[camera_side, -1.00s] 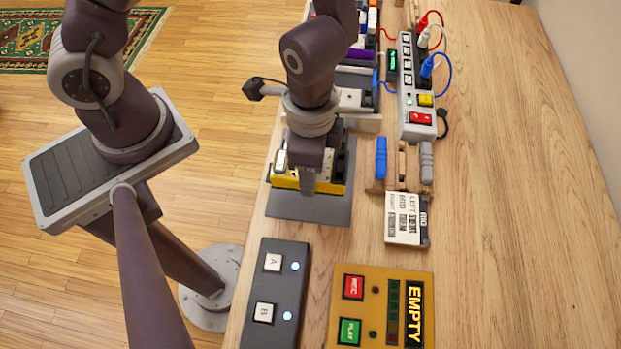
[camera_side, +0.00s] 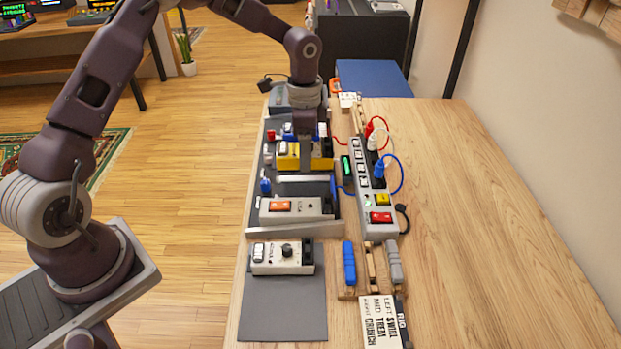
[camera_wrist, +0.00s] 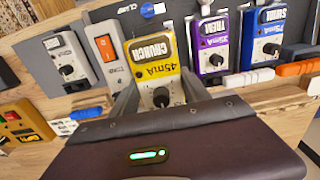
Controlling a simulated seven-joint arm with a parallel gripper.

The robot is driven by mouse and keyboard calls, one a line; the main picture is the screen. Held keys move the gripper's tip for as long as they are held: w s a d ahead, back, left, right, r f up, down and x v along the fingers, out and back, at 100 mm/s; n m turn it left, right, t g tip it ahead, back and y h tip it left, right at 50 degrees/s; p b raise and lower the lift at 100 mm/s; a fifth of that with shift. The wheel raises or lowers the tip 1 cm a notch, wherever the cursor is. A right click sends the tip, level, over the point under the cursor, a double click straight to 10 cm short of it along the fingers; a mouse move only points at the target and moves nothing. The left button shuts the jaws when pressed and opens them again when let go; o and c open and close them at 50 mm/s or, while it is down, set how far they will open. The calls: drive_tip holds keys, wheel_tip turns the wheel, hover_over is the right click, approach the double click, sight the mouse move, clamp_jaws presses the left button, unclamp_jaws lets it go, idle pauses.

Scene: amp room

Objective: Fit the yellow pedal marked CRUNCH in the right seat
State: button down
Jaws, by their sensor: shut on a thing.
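My gripper (camera_side: 306,165) is shut on the yellow CRUNCH pedal (camera_side: 288,160) over the pedalboard (camera_side: 252,205). In the wrist view the yellow pedal (camera_wrist: 155,50) stands between my fingers, its CRUNCH and 45mA labels showing. The purple TREM pedal (camera_wrist: 213,45) and blue SWIRL pedal (camera_wrist: 265,35) stand to its right. A white pedal with an orange switch (camera_wrist: 105,47) is to its left. In the side view that pedal (camera_side: 297,208) is at the board's near end, with a dark bare strip (camera_side: 300,188) before the yellow pedal. Whether the yellow pedal's underside touches the board is hidden.
A white pedal with a black knob (camera_side: 283,257) stands on the grey mat (camera_side: 283,310). A power strip (camera_side: 378,200) with plugs and cables runs right of the board. The table's right side is clear.

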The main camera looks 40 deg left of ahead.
hover_over(306, 190)
drive_tip(key=shift+s+f, duration=0.1)
drive_tip(key=shift+f, duration=3.35)
